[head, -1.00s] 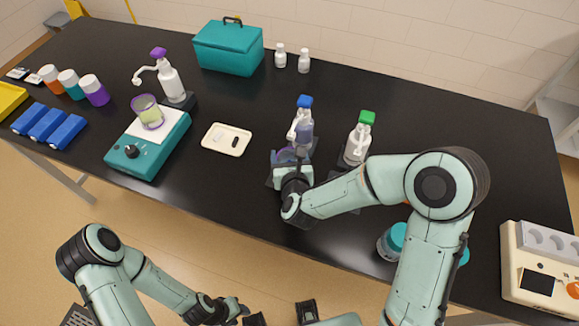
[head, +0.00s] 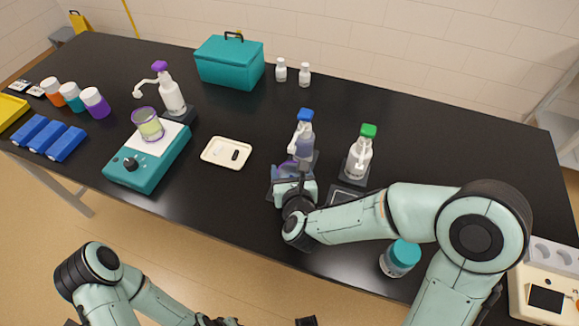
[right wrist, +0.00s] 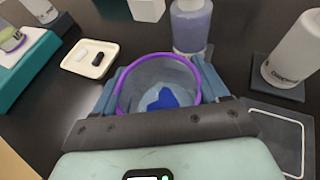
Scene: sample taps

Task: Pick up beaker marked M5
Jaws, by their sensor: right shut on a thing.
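A clear beaker with a purple rim (right wrist: 157,58) sits between the fingers of my right gripper (right wrist: 160,88) in the right wrist view. A blue patch shows inside it. In the head view the beaker (head: 284,172) is mostly hidden by my right gripper (head: 293,178), in front of the blue-capped pump bottle (head: 305,137). The gripper is shut on the beaker. No M5 mark is readable. Another purple-rimmed beaker (head: 147,123) with yellowish content stands on the teal device at left. Only a sliver of my left gripper (head: 218,321) shows at the bottom edge.
A green-capped pump bottle (head: 361,150) stands right of the held beaker. A teal-lidded jar (head: 402,257) stands near the front edge, close to my right forearm. A cream tray (head: 212,152) lies to the left. The table behind the pump bottles is largely clear.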

